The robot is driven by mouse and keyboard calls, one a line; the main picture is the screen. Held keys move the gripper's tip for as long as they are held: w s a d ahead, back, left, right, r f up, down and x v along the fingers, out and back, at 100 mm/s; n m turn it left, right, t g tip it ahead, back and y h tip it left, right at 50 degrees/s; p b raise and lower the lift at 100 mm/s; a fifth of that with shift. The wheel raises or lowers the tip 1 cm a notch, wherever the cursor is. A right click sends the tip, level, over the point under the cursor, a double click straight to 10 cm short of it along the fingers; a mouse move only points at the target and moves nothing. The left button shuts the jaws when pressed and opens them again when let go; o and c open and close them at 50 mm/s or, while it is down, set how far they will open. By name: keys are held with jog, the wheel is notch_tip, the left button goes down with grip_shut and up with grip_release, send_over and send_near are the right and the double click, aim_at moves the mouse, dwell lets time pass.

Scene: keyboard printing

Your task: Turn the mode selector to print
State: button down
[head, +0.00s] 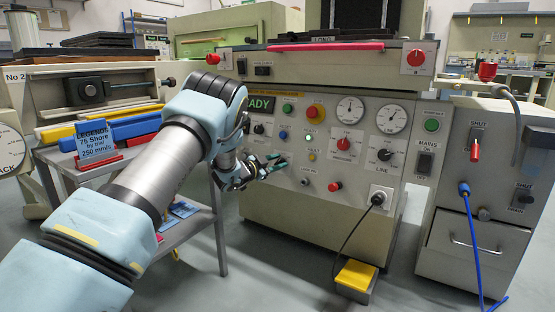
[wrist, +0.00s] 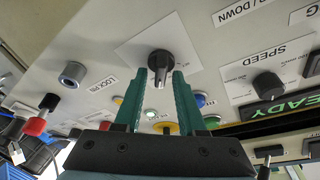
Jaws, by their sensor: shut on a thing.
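The knob between my fingertips (wrist: 160,66) is black and round with a pale pointer line, set on a white label plate (wrist: 190,30). I take it for the mode selector; its label is too small or covered to read. My gripper (wrist: 160,78) has green fingers, one on each side of this knob, shut on it. In the head view my gripper (head: 278,162) is against the lower left of the machine's grey front panel (head: 340,165), and hides the selector there.
Near the knob are a speed knob (wrist: 268,86), a metal lock (wrist: 73,74) and coloured lamps. A yellow pedal (head: 357,275) stands below; a grey side table (head: 190,228) stands left.

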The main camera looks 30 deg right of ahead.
jog(key=shift+m, duration=0.7)
jog(key=shift+f+m+g+p, duration=0.1)
jog(key=shift+m+g+p, duration=0.2)
jog(key=shift+g, duration=0.1)
jog(key=c, duration=0.9)
grip_release()
jog(key=shift+o, duration=0.2)
jog(key=p+v, duration=0.3)
jog(key=v, duration=0.8)
jog(key=shift+p, duration=0.4)
jog(key=shift+s+d, duration=0.1)
